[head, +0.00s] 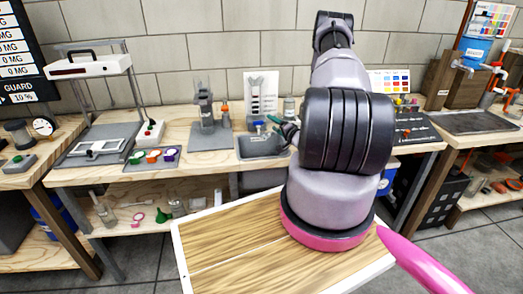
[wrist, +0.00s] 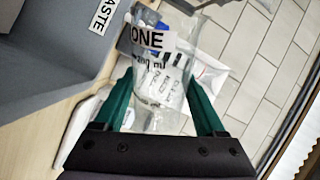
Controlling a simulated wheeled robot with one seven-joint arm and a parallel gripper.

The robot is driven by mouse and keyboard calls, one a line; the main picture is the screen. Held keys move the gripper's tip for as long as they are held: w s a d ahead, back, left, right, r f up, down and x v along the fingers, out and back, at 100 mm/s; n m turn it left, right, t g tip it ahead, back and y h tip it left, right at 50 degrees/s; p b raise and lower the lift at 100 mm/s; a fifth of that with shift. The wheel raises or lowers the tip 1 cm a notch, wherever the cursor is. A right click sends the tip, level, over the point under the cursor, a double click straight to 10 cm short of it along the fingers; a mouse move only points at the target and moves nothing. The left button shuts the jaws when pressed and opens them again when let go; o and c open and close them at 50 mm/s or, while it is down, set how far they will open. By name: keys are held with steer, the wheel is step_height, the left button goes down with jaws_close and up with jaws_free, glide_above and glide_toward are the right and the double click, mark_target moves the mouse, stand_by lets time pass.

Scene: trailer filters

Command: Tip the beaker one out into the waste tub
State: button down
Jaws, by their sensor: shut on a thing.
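A clear glass beaker labelled ONE (wrist: 152,58) is between the green fingers of my gripper (wrist: 160,88) in the wrist view. The gripper is shut on it. The glass looks clear, and I cannot tell how much it contains. The grey waste tub (wrist: 50,62), with a WASTE label, is at the left of the wrist view, beside the beaker. In the head view the grey tub (head: 258,150) is on the bench, and the green fingertips of my gripper (head: 279,124) are at its upper right. My arm hides much of the gripper there, and I cannot make out the beaker.
A grey stand (head: 208,138) is left of the tub, and a tray with coloured cups (head: 152,158) is farther left. A white-topped frame (head: 88,66) stands at the bench's left. A shelf below holds glassware and funnels (head: 165,214). A dark tray (head: 416,133) is at right.

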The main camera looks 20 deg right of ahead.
steer(key=shift+s+a+r+n, duration=0.1)
steer(key=shift+a+r+n, duration=0.3)
steer(key=shift+n, duration=0.35)
steer(key=shift+s+a+r+n, duration=0.1)
steer(key=shift+a+r+n, duration=0.25)
steer(key=shift+n, duration=0.4)
stand_by(0.9)
steer(key=shift+a+f, duration=0.35)
steer(key=shift+f, duration=0.05)
steer(key=shift+s+d+p, duration=0.1)
steer(key=shift+p, duration=0.2)
steer(key=shift+r+n, duration=0.1)
steer(key=shift+n, duration=0.2)
steer(key=shift+r, duration=0.25)
steer(key=shift+p, duration=0.4)
steer(key=shift+d+f, duration=0.25)
steer(key=shift+d, duration=0.05)
